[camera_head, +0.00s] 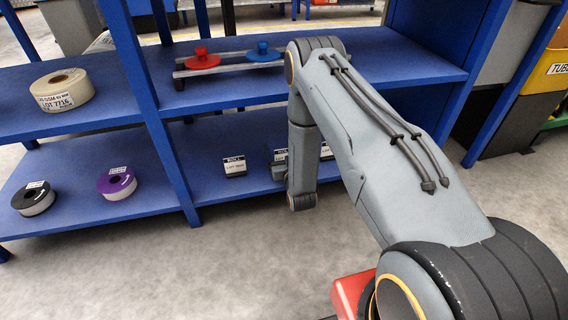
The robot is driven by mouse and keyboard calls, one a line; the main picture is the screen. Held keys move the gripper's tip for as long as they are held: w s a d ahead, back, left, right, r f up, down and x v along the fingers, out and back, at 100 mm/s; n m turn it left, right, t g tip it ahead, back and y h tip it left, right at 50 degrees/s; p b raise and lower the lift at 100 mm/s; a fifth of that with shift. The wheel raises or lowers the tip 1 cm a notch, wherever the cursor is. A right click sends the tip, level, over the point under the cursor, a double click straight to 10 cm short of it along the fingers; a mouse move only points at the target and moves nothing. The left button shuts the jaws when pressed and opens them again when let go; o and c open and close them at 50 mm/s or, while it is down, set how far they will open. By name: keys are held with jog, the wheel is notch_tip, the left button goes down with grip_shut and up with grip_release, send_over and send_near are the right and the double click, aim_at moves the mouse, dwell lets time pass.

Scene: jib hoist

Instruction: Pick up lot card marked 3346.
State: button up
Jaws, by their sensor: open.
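Small white lot cards with black headers stand on the lower blue shelf. One card (234,166) stands in the open at the left; its header seems to read "ROLL", but its number is too small to read. A second card (280,151) is partly covered by my gripper (279,168). Another card (326,151) shows just right of my forearm, partly hidden. I cannot tell which card is marked 3346. My gripper is open, low at the shelf front; only a small grey part shows beside my wrist, with the fingertips unclear. I see no card held.
A blue rack (160,120) has uprights and an upper shelf above the cards. A tan roll (62,90) sits upper left; black (34,198) and purple (117,183) rolls sit lower left. Floor in front is clear.

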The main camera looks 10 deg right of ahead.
jog(key=c, duration=1.2)
